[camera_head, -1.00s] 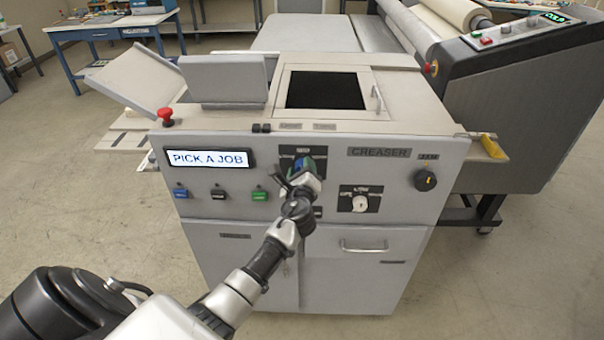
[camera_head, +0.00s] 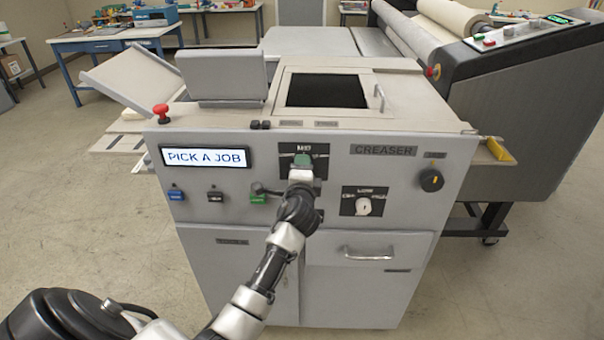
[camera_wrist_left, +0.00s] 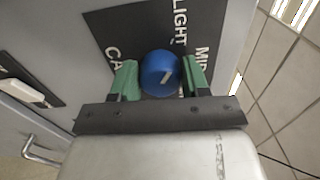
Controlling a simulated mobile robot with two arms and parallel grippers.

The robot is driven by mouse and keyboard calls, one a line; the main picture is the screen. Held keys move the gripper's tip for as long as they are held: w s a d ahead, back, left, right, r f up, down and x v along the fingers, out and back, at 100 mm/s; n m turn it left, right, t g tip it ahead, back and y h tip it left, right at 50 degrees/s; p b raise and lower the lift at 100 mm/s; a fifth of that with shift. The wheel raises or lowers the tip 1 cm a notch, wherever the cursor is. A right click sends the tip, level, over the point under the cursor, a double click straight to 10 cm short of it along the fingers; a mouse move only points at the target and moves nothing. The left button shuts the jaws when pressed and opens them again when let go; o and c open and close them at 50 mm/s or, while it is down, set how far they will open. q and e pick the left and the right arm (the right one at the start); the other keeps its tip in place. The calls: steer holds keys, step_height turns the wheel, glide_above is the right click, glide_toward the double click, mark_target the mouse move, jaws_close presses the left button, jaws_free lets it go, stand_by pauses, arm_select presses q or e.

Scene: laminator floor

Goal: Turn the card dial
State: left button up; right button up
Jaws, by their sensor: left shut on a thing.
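The card dial is a round blue knob (camera_wrist_left: 160,72) with a short white mark, on a black plate (camera_wrist_left: 112,38) lettered LIGHT, MID and a partly covered word starting CA. In the left wrist view, my left gripper (camera_wrist_left: 160,80) has its green fingers on both sides of the knob, shut on it. In the head view, my left gripper (camera_head: 303,161) is at the plate on the creaser's front panel (camera_head: 335,190) and hides the knob. The display (camera_head: 206,157) reads PICK A JOB. My right gripper is not in view.
A white knob (camera_head: 363,206) on a black plate and a black dial (camera_head: 431,180) sit to the right. Blue, black and green buttons line up left, the green one (camera_head: 258,198) close to my wrist. A red stop button (camera_head: 161,112) tops the left corner. A drawer handle (camera_head: 368,254) protrudes below.

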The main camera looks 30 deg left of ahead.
arm_select(q)
steer(key=shift+n, duration=0.4)
steer(key=o, duration=0.9)
steer(key=b+v, duration=0.2)
steer(key=v, duration=0.9)
steer(key=shift+a, duration=0.1)
